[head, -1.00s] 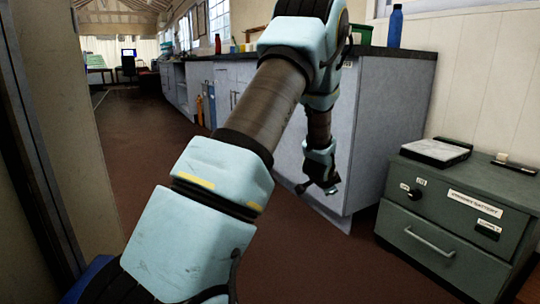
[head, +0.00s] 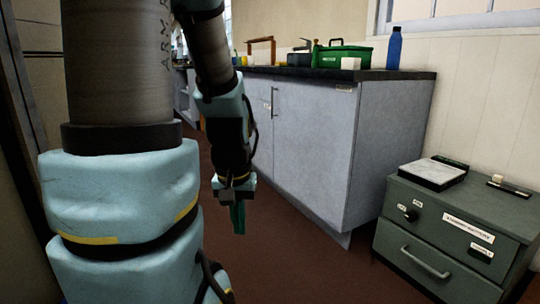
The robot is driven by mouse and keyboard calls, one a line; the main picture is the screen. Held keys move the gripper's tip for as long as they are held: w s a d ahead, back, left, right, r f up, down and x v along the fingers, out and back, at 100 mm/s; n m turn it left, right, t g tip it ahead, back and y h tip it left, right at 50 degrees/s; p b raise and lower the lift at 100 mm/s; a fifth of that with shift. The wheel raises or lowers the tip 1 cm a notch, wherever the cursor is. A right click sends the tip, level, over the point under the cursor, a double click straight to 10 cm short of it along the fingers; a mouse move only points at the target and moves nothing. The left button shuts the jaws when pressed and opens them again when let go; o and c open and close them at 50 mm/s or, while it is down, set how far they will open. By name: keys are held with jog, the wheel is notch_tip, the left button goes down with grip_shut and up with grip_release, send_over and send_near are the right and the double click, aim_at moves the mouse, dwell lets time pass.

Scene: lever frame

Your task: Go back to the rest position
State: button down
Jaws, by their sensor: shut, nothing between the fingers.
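My gripper (head: 238,219) hangs at the end of my pale blue arm, left of centre in the head view. Its green fingers point down and are shut, with nothing between them. It is over the brown floor, in front of the grey cabinet and apart from it in the picture. My upper arm fills much of the left side and hides what lies behind it.
A grey cabinet (head: 309,150) with a dark worktop stands behind my gripper. On it are a green box (head: 343,58) and a blue bottle (head: 394,48). A green drawer unit (head: 449,236) stands at the right. Brown floor (head: 300,262) lies clear between.

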notch_tip(320, 180, up, 34)
jog(key=p, duration=3.2)
jog(key=shift+f, duration=0.15)
